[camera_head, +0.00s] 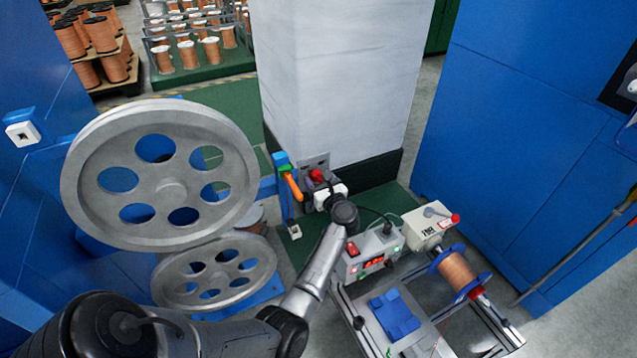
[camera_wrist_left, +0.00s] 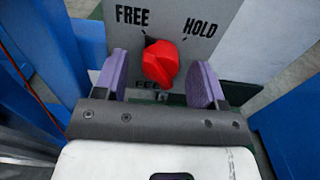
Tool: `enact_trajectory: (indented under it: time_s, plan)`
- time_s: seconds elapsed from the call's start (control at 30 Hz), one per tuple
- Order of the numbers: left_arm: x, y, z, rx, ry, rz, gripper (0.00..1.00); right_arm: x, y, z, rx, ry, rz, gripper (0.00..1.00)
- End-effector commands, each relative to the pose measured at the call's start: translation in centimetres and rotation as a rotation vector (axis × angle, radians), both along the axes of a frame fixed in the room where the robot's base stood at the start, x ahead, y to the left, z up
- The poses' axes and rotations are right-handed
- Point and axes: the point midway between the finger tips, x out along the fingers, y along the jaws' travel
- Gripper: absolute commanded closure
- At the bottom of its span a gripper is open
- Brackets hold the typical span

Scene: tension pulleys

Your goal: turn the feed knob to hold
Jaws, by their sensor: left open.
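The red feed knob (camera_wrist_left: 160,64) sits on a grey plate (camera_wrist_left: 188,16) marked FREE at upper left and HOLD at upper right, with a partly hidden FEED label below. My left gripper (camera_wrist_left: 158,72) is open, with one purple finger pad on each side of the knob. Gaps show between pads and knob. Which mark the knob points to I cannot tell for sure. In the head view the red knob (camera_head: 317,175) shows just beyond my left gripper (camera_head: 325,188), by the foot of the pale pillar. My right gripper is not in view.
An orange-handled lever (camera_head: 293,187) stands close left of the gripper. Large grey wheels (camera_head: 160,175) are at left, a copper spool (camera_head: 458,272) at lower right.

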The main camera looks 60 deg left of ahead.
Motion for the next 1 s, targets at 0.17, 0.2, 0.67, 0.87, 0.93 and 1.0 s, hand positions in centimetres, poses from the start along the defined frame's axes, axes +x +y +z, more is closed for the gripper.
enact_trajectory:
  time_s: [0.17,0.2,0.67,0.87,0.93,1.0]
  plan:
    - [0.02,0.47,-0.01,0.000,0.001,0.000,0.36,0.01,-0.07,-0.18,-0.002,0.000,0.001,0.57]
    - [0.03,0.49,0.01,0.000,0.001,0.001,0.36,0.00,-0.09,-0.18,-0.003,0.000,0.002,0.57]
    - [0.02,0.47,0.02,0.000,0.001,0.000,0.61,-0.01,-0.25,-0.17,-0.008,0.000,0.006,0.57]
    - [0.01,0.47,0.02,0.000,0.001,0.001,0.80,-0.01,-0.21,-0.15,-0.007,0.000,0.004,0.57]
    - [0.01,0.47,0.02,0.000,0.001,0.001,0.85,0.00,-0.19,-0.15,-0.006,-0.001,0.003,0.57]
    - [0.01,0.47,0.04,0.000,0.002,0.001,0.85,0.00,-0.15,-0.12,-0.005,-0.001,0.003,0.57]
